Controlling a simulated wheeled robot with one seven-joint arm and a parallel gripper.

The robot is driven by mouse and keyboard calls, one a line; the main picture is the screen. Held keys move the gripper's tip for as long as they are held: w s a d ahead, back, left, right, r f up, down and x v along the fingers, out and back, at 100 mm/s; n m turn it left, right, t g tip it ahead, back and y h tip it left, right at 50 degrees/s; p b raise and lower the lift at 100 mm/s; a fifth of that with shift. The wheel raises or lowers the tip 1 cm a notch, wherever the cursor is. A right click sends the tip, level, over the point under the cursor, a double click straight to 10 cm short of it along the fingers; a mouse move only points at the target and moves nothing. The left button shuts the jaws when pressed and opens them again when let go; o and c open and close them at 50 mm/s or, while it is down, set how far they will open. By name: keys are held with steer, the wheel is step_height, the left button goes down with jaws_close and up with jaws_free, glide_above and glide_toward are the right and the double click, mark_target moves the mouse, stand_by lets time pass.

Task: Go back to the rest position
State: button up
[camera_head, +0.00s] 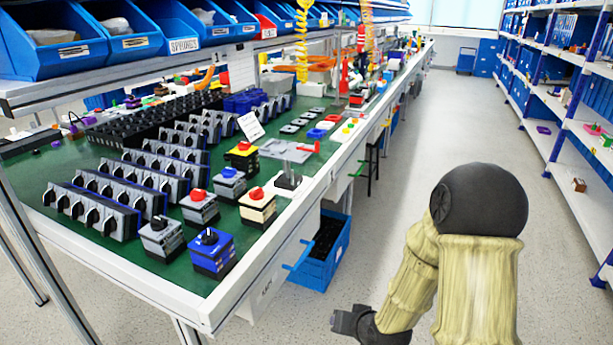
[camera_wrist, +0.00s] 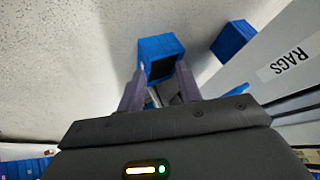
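My gripper (camera_head: 348,320) hangs low in the aisle at the bottom of the head view, to the right of the workbench and apart from it. In the wrist view its two fingers (camera_wrist: 160,85) are spread with a gap between them, and nothing is held. Rotary switches stand on the green bench top. A blue one with a black knob (camera_head: 210,252) is at the near corner. A cream one with a red knob (camera_head: 257,206) and a grey one with a red knob (camera_head: 199,207) stand behind it.
The workbench edge (camera_head: 262,240) runs along the left of my arm. A blue crate (camera_head: 322,250) sits under it on the floor, and also shows in the wrist view (camera_wrist: 160,45). Shelves (camera_head: 575,130) line the right side. The aisle floor (camera_head: 440,110) ahead is clear.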

steer(key=s+d+r+n+g+h, duration=0.1)
steer(key=s+d+r+g+h, duration=0.35)
steer(key=s+r, duration=0.65)
step_height(320, 180, up, 36)
steer(key=s+d+y+p, duration=0.1)
steer(key=p, duration=3.5)
steer(key=shift+d+f, duration=0.25)
